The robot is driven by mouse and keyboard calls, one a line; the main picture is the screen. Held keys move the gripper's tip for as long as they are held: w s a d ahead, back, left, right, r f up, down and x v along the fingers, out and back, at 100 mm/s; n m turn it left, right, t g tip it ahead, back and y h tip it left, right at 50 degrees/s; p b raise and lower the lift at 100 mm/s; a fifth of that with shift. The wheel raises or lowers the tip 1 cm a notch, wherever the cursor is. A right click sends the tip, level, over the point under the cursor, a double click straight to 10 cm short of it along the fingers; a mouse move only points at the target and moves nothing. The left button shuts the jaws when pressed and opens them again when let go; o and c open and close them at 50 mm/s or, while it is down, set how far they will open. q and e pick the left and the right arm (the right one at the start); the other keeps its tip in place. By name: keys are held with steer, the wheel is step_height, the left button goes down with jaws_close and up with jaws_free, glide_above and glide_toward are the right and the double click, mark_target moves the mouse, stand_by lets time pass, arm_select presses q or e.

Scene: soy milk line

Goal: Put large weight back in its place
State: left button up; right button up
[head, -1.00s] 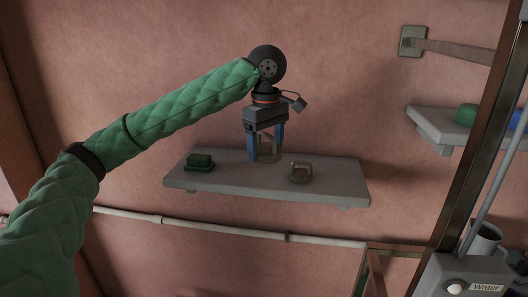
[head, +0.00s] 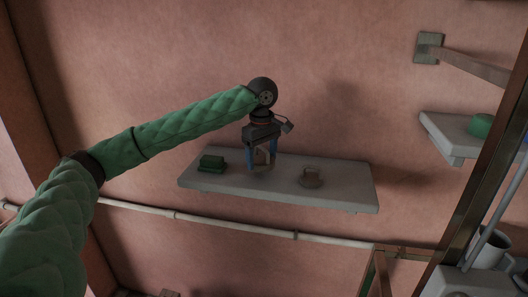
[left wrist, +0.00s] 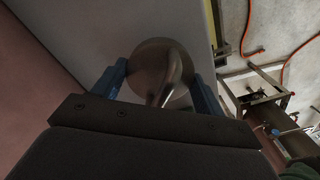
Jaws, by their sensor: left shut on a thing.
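A round metal weight with a loop handle (head: 261,159) is between the fingers of my left gripper (head: 261,167), which is shut on it. It looks like the large weight and is at the grey wall shelf (head: 340,192). I cannot tell whether its base touches the shelf. In the left wrist view, the weight's round top and handle (left wrist: 160,72) sit between the blue fingers of my left gripper (left wrist: 158,80). A smaller-looking weight with a handle (head: 311,178) stands on the shelf to the right. My right gripper is not in view.
A green block-like object (head: 211,164) is on the shelf left of the gripper. Another shelf (head: 445,135) with a green item (head: 480,125) is at right. A pipe (head: 240,227) runs below the shelf. The shelf's right end is clear.

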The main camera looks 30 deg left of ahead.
mark_target(262, 159)
arm_select(q)
steer(key=shift+s+f+p, duration=0.1)
steer(key=shift+f+p, duration=0.1)
steer(key=shift+p, duration=0.15)
steer(key=shift+f+p, duration=0.6)
steer(key=shift+f, duration=0.9)
steer(key=o, duration=1.9)
steer(key=shift+f, duration=0.15)
